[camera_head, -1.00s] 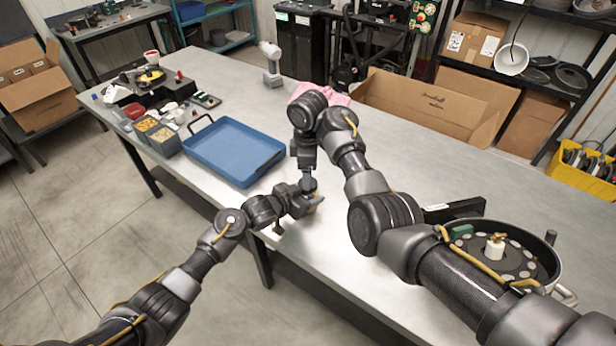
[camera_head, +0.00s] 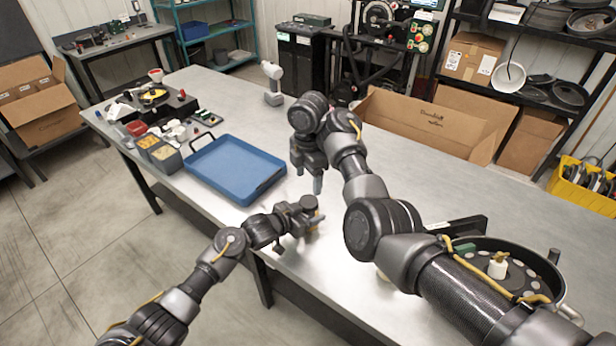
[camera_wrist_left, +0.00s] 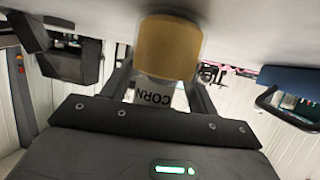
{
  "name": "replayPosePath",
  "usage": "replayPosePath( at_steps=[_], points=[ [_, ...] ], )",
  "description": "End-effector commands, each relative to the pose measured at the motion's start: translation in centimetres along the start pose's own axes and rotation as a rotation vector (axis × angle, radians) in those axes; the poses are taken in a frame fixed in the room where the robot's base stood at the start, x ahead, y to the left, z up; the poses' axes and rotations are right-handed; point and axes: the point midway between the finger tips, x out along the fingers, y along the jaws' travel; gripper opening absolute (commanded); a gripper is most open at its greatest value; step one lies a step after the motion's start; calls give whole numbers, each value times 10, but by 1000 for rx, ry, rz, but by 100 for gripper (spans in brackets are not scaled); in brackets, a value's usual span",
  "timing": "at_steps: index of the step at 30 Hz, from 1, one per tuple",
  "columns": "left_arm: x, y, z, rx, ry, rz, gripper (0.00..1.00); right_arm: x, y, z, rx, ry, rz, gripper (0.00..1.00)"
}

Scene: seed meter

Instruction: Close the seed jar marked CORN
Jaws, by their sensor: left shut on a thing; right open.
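My left gripper (camera_head: 303,219) is shut on the CORN jar (camera_head: 310,203) over the table's front edge area. In the left wrist view the jar (camera_wrist_left: 160,95) sits between the fingers, its white CORN label upside down in that inverted picture. A tan, blurred round part of it lies on the table side of the label; I cannot tell whether this is lid or contents. In the head view the jar is small and its top looks dark brown; whether it is closed is unclear. My right gripper (camera_head: 308,178) is open just above and behind the jar, fingers pointing down.
A blue tray (camera_head: 236,168) lies left of the grippers. A round seed meter housing (camera_head: 505,268) is at the right, partly behind my right arm.

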Motion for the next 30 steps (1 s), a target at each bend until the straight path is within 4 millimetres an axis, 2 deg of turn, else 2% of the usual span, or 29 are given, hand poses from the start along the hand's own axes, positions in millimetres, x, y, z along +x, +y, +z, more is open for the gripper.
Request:
replayPosePath(
  at_steps=[10,21,30],
  points=[
    [0,2,4,-1,-7,4,0,6,0,0,2,-1,-2,67],
    [0,2,4,-1,-7,3,0,58,-1,1,4,-2,-3,67],
    [0,2,4,-1,-7,3,0,80,0,0,5,0,0,67]
  ],
)
